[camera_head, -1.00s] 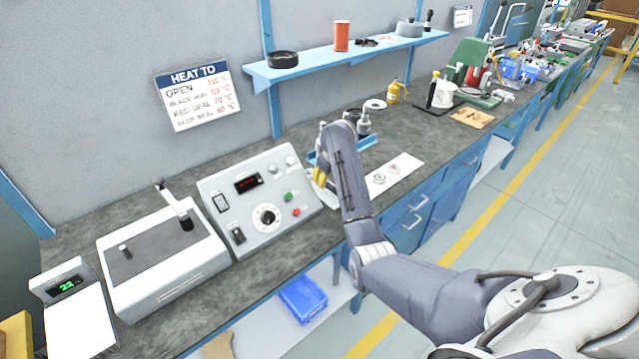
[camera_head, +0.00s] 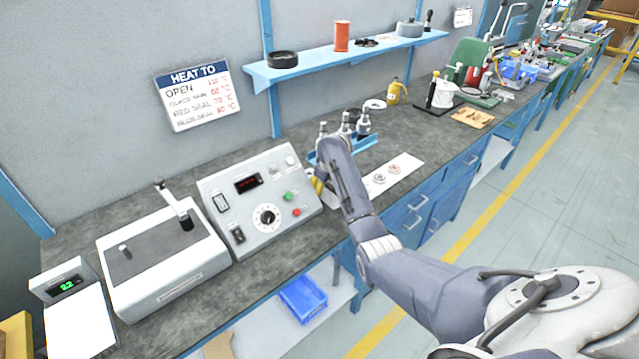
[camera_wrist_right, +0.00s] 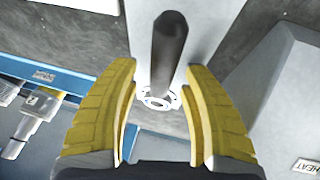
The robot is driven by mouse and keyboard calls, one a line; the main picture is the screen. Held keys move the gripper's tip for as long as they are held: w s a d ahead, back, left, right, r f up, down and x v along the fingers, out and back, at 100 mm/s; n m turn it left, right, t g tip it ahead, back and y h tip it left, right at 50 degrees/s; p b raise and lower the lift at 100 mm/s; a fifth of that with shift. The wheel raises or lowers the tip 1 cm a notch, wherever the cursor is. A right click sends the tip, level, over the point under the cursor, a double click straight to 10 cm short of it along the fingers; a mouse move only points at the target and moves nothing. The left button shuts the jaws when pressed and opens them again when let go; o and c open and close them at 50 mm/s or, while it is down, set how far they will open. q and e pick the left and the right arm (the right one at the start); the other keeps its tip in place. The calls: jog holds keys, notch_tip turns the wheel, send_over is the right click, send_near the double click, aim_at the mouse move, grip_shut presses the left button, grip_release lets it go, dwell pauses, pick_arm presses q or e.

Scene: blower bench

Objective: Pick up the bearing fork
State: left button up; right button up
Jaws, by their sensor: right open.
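In the right wrist view a dark upright handle (camera_wrist_right: 168,50), which looks like the bearing fork's, rises from a pale base with a silver ring at its foot. My right gripper (camera_wrist_right: 162,75) is open, with one yellow finger on each side of the handle. Gaps show between the handle and both fingers. In the head view my right gripper (camera_head: 318,186) is low over the bench, just right of the grey control box, and my arm hides the handle there. The fork's working end cannot be made out. My left gripper is not in view.
The control box (camera_head: 262,203) stands close left of my right gripper. A blue tray (camera_head: 365,143) with several metal nozzles lies just behind it. A white sheet (camera_head: 405,168) with two small rings lies to the right. A shelf (camera_head: 345,57) hangs above the bench.

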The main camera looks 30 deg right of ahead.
grip_shut()
jog(key=shift+r, duration=0.1)
dwell(0.4)
notch_tip(320, 180, up, 10)
jog(key=shift+f, duration=0.1)
dwell(0.5)
